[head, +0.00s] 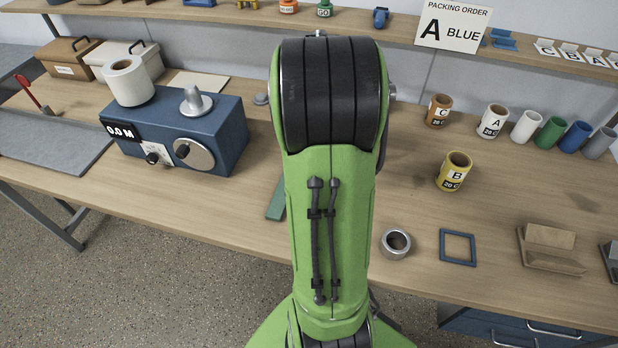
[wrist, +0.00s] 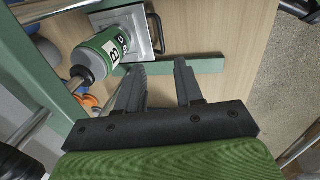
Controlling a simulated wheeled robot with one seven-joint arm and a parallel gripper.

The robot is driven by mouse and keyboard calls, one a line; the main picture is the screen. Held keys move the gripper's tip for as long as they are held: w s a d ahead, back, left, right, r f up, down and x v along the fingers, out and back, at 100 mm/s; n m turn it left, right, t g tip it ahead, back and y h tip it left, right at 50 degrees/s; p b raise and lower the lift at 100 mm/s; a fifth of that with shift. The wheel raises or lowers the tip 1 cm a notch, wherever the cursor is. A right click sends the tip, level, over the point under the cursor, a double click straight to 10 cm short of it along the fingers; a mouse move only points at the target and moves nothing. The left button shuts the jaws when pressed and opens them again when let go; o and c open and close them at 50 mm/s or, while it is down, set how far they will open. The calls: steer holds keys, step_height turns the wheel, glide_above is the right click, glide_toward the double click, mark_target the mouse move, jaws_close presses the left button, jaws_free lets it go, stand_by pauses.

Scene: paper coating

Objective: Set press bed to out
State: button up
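In the wrist view, a silvery square plate (wrist: 151,52) with a dark handle (wrist: 157,32) looks like the press bed; a green-labelled cylinder marked B (wrist: 106,52) overlaps it. I cannot tell whether the cylinder rests on it. A green bar (wrist: 205,66) runs beside the plate, and a wide green beam (wrist: 45,75) stands at the left. My gripper (wrist: 158,66) is open and empty, its fingertips near the bar and short of the handle. In the head view my arm hides the gripper and most of the press; only a green strip (head: 275,203) shows.
A blue machine (head: 228,135) stands left on the wooden table. Cups C (head: 437,112), A (head: 490,122) and yellow B (head: 453,173), a metal ring (head: 396,243) and a blue square frame (head: 457,233) are at the right. The table's front edge is close to my arm.

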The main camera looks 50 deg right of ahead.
steer(key=f+b, duration=0.1)
steer(key=f, duration=0.3)
steer(key=d+f+b, duration=0.1)
steer(key=f, duration=0.4)
steer(key=w+d+f+b, duration=0.1)
steer(key=f, duration=0.4)
steer(key=shift+d+f, duration=0.2)
jaws_close()
steer(key=shift+r, duration=0.1)
stand_by(0.5)
